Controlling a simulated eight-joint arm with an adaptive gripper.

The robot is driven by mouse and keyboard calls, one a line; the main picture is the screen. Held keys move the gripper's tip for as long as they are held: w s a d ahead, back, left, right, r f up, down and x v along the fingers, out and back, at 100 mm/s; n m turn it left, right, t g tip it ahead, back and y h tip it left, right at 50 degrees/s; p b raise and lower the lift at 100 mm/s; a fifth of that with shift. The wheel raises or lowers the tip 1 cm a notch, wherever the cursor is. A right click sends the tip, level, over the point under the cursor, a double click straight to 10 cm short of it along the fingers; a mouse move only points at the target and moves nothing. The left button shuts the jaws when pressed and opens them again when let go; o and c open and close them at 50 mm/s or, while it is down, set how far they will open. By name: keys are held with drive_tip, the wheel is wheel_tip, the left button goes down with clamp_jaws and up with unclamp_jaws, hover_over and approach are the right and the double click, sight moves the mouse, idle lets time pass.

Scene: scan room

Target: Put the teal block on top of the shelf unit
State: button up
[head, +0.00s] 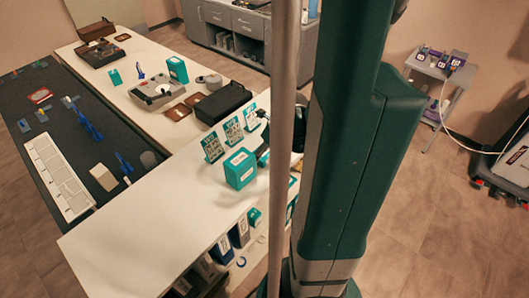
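A teal block (240,169) with pale label patches is upright at the white top of the shelf unit (150,235), near its right edge. It appears to rest on the top, though contact is hard to confirm. A dark part just right of the block, partly behind the pole, may be my gripper (262,157). Its fingers are hidden, so I cannot tell whether it is open, shut or touching the block. My large green arm link covers the area to the right.
Several teal label cards (233,130) stand behind the block. Boxes and binders fill the shelves below. A long white table (135,105) behind holds a black case (222,102), another teal box (177,70) and devices. The shelf top's left part is clear. A grey cart (441,75) stands right.

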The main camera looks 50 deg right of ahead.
drive_tip(key=shift+f, duration=0.4)
drive_tip(key=o, duration=1)
drive_tip(key=shift+r, duration=0.2)
drive_tip(key=shift+p+v, duration=1.1)
drive_tip(key=shift+v, duration=4.9)
